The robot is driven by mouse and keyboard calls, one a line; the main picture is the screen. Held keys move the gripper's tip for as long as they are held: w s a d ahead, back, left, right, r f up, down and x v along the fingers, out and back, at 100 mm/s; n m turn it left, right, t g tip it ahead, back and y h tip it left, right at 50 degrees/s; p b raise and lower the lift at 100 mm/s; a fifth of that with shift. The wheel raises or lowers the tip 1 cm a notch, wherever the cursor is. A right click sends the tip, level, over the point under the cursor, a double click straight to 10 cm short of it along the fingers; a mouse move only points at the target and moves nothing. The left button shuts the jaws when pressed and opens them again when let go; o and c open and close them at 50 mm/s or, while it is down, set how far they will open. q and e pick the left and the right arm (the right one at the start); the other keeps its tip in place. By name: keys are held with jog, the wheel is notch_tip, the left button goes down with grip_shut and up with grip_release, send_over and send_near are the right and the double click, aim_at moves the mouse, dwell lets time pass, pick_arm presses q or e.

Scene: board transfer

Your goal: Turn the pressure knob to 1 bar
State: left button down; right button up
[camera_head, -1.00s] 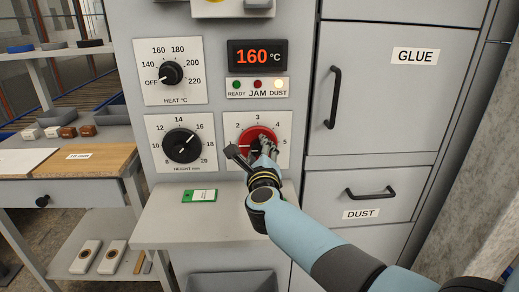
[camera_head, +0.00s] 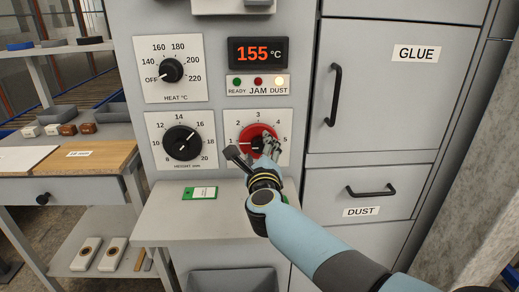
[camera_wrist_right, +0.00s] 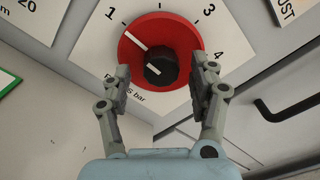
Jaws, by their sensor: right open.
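The pressure knob (camera_head: 257,134) is a black knob on a red disc, on a white dial plate at the right of the grey panel. In the right wrist view the knob (camera_wrist_right: 160,68) shows a white pointer line aimed at the 1 mark. My right gripper (camera_head: 252,149) is at the dial and hides part of it. In the wrist view its open fingers (camera_wrist_right: 163,76) stand on either side of the red disc's lower part, with a gap to the black knob. I cannot tell whether they touch the disc. My left gripper is out of view.
The height dial (camera_head: 181,143) is left of the pressure dial, the heat dial (camera_head: 171,71) above it. The display (camera_head: 257,53) reads 155 °C; the DUST lamp (camera_head: 279,81) glows. Cabinet handles (camera_head: 333,95) stick out at right.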

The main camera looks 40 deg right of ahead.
jog(key=v, duration=1.1)
